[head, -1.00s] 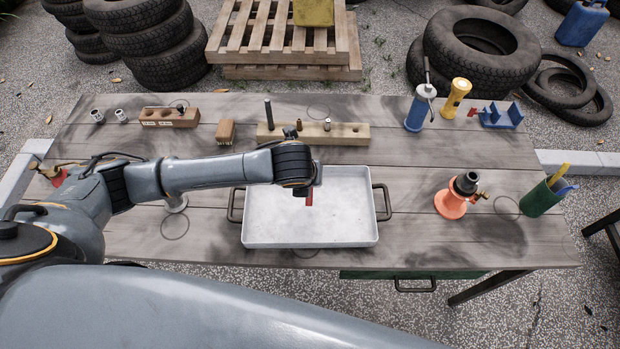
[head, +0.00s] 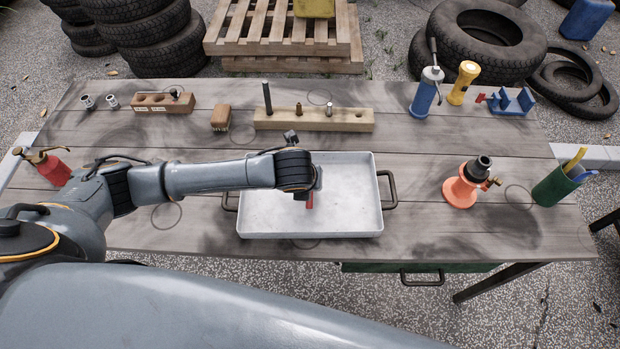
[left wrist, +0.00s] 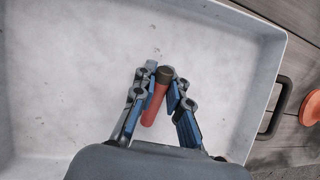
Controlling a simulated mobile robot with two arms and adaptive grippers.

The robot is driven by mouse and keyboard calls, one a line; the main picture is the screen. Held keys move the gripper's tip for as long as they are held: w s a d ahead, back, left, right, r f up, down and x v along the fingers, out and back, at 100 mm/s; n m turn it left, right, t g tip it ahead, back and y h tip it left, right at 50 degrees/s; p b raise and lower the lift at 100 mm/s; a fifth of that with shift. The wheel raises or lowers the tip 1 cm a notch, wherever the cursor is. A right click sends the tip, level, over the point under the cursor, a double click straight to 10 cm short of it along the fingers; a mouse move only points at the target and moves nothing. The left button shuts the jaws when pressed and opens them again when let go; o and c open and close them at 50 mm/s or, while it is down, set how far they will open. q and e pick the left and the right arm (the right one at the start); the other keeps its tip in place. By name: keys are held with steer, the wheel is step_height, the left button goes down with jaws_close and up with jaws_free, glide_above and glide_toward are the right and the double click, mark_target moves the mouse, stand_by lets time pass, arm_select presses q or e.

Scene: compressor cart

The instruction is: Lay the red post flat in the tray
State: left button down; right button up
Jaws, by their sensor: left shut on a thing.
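The red post (left wrist: 154,106) has a dark cap at one end; it shows lengthwise between the fingers in the left wrist view. My left gripper (left wrist: 160,88) is shut on it, over the tray. In the head view only a short red piece of the post (head: 310,201) shows below the gripper (head: 308,190), the rest hidden by my wrist. The tray (head: 352,232) is light grey, shallow and otherwise empty, with a dark handle at each side. I cannot tell whether the post touches the tray floor. My right gripper is not in view.
A wooden block (head: 350,121) with several pegs stands behind the tray. An orange-based fitting (head: 460,192) and a green cup (head: 552,188) stand to its right. A red oil can (head: 52,168) is at far left. The table between tray and orange fitting is clear.

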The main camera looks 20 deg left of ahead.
arm_select(q)
steer(key=c, duration=1.3)
jaws_free()
steer(key=shift+o, duration=0.2)
steer(key=v, duration=1.2)
steer(key=shift+f, duration=0.1)
